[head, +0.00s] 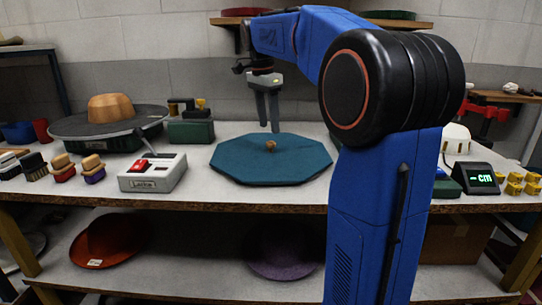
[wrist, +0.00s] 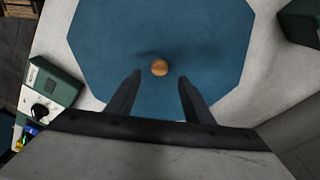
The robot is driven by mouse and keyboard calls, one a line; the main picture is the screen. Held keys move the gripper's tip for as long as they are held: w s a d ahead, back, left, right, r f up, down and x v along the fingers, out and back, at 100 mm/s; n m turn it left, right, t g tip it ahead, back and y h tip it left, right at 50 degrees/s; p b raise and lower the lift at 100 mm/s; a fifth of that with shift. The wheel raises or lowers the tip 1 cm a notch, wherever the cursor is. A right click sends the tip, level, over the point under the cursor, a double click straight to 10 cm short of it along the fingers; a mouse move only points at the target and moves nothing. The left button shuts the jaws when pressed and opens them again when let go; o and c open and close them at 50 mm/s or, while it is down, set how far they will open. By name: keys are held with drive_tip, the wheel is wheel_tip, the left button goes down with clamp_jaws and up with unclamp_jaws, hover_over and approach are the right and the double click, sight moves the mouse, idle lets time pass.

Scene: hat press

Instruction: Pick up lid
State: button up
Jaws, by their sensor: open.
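The lid (head: 240,165) is a flat teal octagon with a small round wooden knob (head: 270,146) at its middle, lying on the table. In the wrist view the lid (wrist: 110,40) fills the upper middle, and its knob (wrist: 159,68) sits just beyond the fingertips, between their lines. My gripper (head: 270,128) hangs above the lid, pointing down, with its fingers apart and nothing between them. It also shows in the wrist view (wrist: 159,76).
A control box with a red switch (head: 152,172) stands left of the lid. A green box (head: 191,132) is behind it, and a hat press with a wooden block (head: 111,107) is further left. A display reading "cm" (head: 481,178) stands at the right. A shelf lies below.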

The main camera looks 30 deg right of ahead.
sight(271, 142)
drive_tip(key=shift+d+f, duration=0.15)
drive_tip(key=shift+f, duration=1.45)
drive_tip(key=shift+d+f, duration=0.15)
drive_tip(key=shift+f, duration=1.45)
clamp_jaws()
